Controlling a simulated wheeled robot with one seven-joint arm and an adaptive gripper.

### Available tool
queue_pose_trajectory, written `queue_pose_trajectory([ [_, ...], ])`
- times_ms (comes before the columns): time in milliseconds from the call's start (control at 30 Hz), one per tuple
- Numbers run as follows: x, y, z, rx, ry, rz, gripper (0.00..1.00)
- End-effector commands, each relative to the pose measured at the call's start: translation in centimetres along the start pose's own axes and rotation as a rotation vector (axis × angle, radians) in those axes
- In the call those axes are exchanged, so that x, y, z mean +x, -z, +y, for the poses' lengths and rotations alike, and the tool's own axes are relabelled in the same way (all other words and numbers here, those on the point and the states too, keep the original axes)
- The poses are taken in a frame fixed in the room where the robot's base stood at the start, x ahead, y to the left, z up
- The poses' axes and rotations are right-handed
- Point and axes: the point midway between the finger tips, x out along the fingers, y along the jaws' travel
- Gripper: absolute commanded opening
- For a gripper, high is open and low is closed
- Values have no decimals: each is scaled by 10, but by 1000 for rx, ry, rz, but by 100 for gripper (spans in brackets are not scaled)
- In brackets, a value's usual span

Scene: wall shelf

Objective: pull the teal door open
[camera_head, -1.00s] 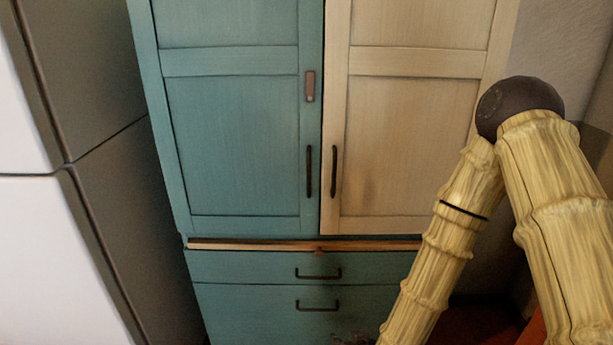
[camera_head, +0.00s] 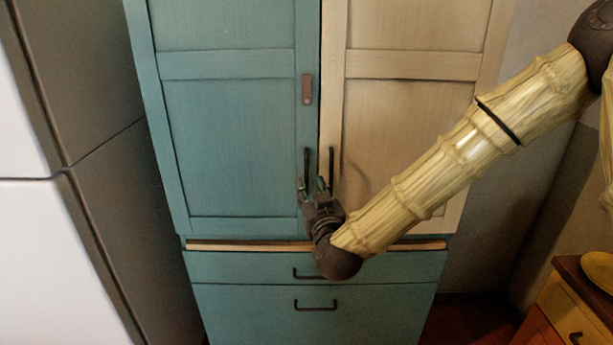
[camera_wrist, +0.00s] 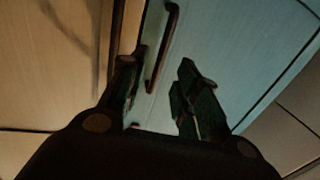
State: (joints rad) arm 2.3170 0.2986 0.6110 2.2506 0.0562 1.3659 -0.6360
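The teal door (camera_head: 230,140) is shut, on the left of the cabinet, with a dark upright bar handle (camera_head: 307,163) near its right edge. My gripper (camera_head: 311,187) is at the lower part of that handle and partly hides it. In the wrist view the teal door (camera_wrist: 235,50) fills the right side. The handle (camera_wrist: 163,45) lies ahead, in line with the gap between the two fingers of my gripper (camera_wrist: 160,88). The fingers are apart and nothing is gripped. I cannot tell whether either finger touches the handle.
A wooden door (camera_head: 410,130) with its own dark handle (camera_head: 331,165) adjoins on the right, close to my gripper. Teal drawers (camera_head: 240,300) are below. A grey-sided white appliance (camera_head: 90,90) stands left. A low cabinet with a yellow dish (camera_head: 600,268) is at lower right.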

Motion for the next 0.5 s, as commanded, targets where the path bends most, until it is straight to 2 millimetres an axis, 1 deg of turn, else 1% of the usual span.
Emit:
queue_pose_trajectory([
  [33, 9, 2, 0, 1, -2, 0, 32],
  [200, 36, 1, 0, 2, -1, -1, 32],
  [400, 59, 0, 0, 1, 0, -1, 32],
  [500, 65, 0, 0, 0, 1, -2, 32],
])
